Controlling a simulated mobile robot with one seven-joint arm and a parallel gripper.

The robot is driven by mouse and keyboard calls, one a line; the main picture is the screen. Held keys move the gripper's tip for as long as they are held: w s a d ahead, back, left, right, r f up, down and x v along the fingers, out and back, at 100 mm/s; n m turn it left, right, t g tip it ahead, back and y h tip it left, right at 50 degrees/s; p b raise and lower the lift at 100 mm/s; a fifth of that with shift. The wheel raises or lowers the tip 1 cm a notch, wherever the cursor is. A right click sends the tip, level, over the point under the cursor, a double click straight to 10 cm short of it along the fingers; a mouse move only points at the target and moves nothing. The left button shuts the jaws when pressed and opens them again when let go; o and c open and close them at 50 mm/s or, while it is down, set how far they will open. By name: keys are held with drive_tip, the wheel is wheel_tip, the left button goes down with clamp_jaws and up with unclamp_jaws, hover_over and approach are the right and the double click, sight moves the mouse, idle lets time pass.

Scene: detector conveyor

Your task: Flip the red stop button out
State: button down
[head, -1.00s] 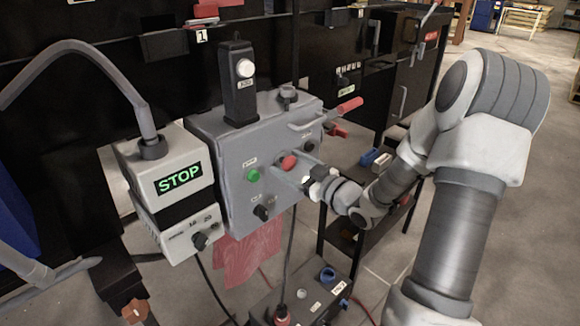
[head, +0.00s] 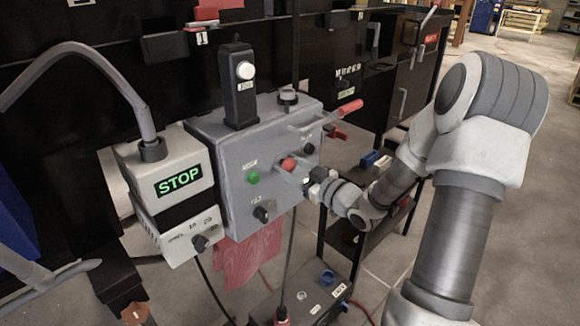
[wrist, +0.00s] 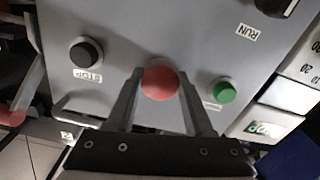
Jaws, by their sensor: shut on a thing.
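The red stop button (head: 289,163) is a round red knob on the front of the grey control box (head: 232,181). It also shows in the wrist view (wrist: 160,83), between the two finger ends. My gripper (wrist: 161,76) is shut on the red button, with one finger on each side. In the head view my gripper (head: 291,171) reaches the box from the right. The fingers hide part of the panel around the button. Whether the button is pressed in or out cannot be told.
A green button (head: 253,177) and a black knob (head: 261,214) sit close by on the panel. A black button (wrist: 86,52) is on its other side. A display (head: 180,180) reads STOP in green. A red-handled lever (head: 349,107) sticks out right of the box.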

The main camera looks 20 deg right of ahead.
drive_tip(key=shift+v, duration=0.8)
drive_tip(key=shift+c, duration=1.5)
unclamp_jaws()
drive_tip(key=p+v, duration=0.3)
drive_tip(key=v, duration=1.4)
drive_tip(key=shift+s, duration=0.3)
drive_tip(key=shift+w+d, duration=0.1)
drive_tip(key=shift+w, duration=0.05)
